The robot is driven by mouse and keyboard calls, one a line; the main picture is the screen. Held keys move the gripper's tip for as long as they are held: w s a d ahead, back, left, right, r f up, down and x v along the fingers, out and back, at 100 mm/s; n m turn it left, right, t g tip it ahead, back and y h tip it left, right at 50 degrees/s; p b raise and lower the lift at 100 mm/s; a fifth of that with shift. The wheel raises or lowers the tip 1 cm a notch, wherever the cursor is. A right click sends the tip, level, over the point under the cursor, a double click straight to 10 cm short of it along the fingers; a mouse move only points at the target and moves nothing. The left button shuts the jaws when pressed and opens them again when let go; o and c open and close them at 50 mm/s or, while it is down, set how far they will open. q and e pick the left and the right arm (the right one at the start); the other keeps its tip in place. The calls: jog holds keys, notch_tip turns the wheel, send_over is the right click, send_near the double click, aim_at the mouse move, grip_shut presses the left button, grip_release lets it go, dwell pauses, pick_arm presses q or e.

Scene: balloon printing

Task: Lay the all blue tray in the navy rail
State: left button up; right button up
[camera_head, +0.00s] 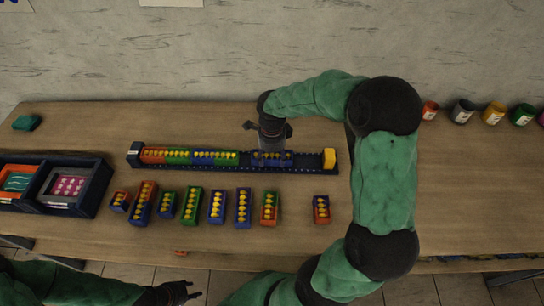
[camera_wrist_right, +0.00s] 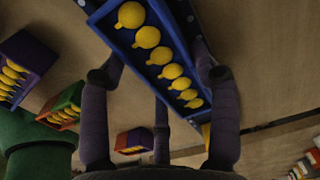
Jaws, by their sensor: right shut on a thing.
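The navy rail (camera_head: 233,169) lies across the table, with several coloured trays in its left part and a gap before the held tray.
A yellow block (camera_head: 329,158) sits at the rail's right end. Several loose trays, including a blue one (camera_head: 243,208), stand in front of the rail. A dark box (camera_head: 92,190) is at left. Coloured jars (camera_head: 462,111) line the back right. The table's right side is mostly clear.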

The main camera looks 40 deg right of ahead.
jog(key=shift+f, duration=0.25)
dwell(0.6)
jog(key=o, duration=1.2)
jog(key=shift+o, duration=0.2)
jog(key=shift+r, duration=0.1)
notch_tip(320, 180, up, 12)
